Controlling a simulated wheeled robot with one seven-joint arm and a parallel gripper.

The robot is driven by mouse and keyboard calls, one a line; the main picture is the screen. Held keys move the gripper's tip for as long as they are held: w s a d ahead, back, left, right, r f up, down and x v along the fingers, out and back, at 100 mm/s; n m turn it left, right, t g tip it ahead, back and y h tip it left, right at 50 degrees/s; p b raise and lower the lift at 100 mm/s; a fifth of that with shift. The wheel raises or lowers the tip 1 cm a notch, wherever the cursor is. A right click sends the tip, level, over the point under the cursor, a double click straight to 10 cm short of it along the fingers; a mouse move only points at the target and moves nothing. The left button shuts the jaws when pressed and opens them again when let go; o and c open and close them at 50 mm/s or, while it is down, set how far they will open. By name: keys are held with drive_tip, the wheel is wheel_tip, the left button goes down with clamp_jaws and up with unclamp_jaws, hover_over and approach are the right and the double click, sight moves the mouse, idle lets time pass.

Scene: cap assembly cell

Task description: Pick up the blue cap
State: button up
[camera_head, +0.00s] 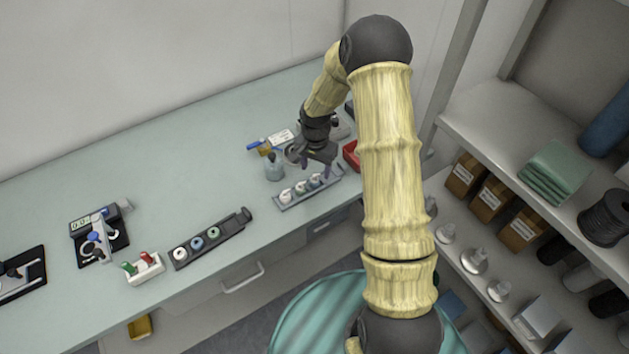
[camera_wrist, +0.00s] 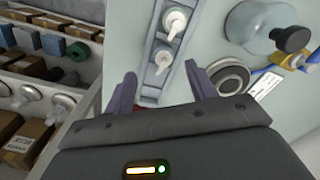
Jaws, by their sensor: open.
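My gripper (camera_head: 320,160) is open above the far-right part of the table. In the wrist view its two fingers (camera_wrist: 161,88) stand apart with nothing between their tips. Below it lies a narrow grey tray (camera_head: 282,207) with several small caps in a row. A bluish cap (camera_head: 315,181) sits in this row near the gripper, partly hidden by it; its colour is hard to tell.
A glass bottle (camera_head: 274,170) stands left of the gripper, close to the tray. A red bin (camera_head: 351,155) is to the right. A dark rack with coloured rings (camera_head: 212,232) and a white holder (camera_head: 148,268) lie farther left. Shelves (camera_head: 485,115) stand at the right.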

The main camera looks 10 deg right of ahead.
sight(314, 175)
drive_tip(key=shift+w+a+f+p, duration=0.15)
drive_tip(key=shift+f+p, duration=0.35)
drive_tip(key=shift+f, duration=0.75)
drive_tip(key=shift+w+f+p, duration=0.15)
drive_tip(key=shift+f+p, duration=0.35)
drive_tip(key=shift+f, duration=0.7)
drive_tip(key=c, duration=0.8)
drive_tip(key=shift+c, duration=0.2)
